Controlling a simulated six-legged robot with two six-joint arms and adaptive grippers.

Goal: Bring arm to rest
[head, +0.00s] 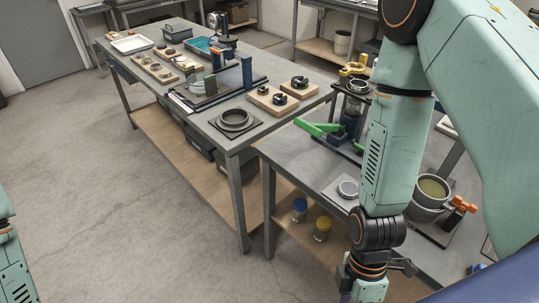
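My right arm comes down through the right side of the head view. It passes in front of the smaller grey bench (297,165) and leaves at the bottom edge, so its gripper is out of frame. Only a small piece of my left arm shows at the lower left edge; its gripper is also out of frame. A lever frame with green levers (316,127) stands on the smaller bench, just left of my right arm. My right arm hides part of the bench behind it.
A long grey workbench (150,70) carries a white tray (132,43), wooden boards with parts and a round dark ring (234,119). A metal pot (430,192) with an orange clamp stands right of my arm. Blue and yellow jars (300,208) sit on the lower shelf. The left floor is clear.

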